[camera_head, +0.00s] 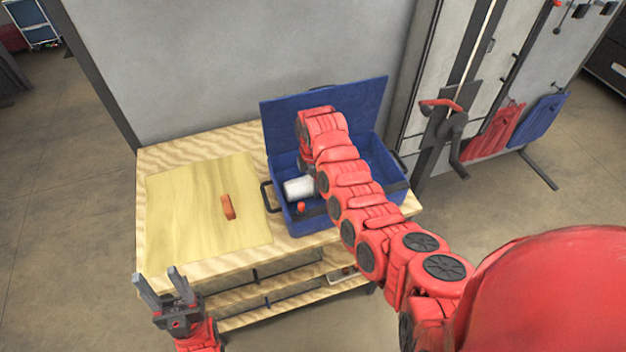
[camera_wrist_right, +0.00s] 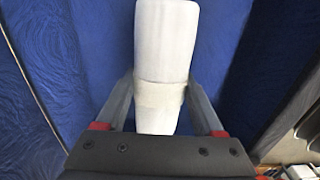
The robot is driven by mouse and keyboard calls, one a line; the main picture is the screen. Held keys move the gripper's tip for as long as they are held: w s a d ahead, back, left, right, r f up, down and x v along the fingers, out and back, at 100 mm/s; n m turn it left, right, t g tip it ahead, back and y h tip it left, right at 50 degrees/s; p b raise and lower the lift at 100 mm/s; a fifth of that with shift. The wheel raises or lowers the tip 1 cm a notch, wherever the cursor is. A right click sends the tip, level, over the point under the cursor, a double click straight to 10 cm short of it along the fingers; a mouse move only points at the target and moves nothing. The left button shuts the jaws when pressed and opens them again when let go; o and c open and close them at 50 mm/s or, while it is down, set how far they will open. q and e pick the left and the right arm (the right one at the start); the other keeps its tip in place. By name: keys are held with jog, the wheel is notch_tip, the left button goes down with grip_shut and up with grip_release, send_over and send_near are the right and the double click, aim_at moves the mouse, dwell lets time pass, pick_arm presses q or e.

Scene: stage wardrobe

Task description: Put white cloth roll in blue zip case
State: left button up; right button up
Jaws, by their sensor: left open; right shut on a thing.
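The blue zip case (camera_head: 370,140) stands open on the wooden table, its lid raised at the back. The white cloth roll (camera_head: 298,188) is in the left part of the case; my right arm hides part of it. In the right wrist view the white cloth roll (camera_wrist_right: 166,50) lies between the two fingers of my right gripper (camera_wrist_right: 165,100), with blue case fabric behind it. My right gripper is shut on the roll. Whether the roll touches the case floor I cannot tell. My left gripper (camera_head: 162,283) is open and empty in front of the table's left front corner.
A yellow board (camera_head: 190,215) with a small orange-brown object (camera_head: 228,207) lies left of the case. A small red item (camera_head: 301,207) is near the case's front wall. A grey wall (camera_head: 240,65) stands behind the table. Red and blue bags hang at the right.

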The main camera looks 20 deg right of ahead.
jog(key=shift+f, duration=0.15)
jog(key=o, duration=1.4)
jog(key=shift+r, duration=0.35)
notch_tip(320, 180, up, 5)
jog(key=shift+w+f+b, duration=0.1)
jog(key=shift+b, duration=0.8)
notch_tip(320, 180, up, 6)
jog(key=shift+f+p, duration=0.1)
jog(key=shift+p, duration=0.7)
jog(key=shift+r, duration=0.45)
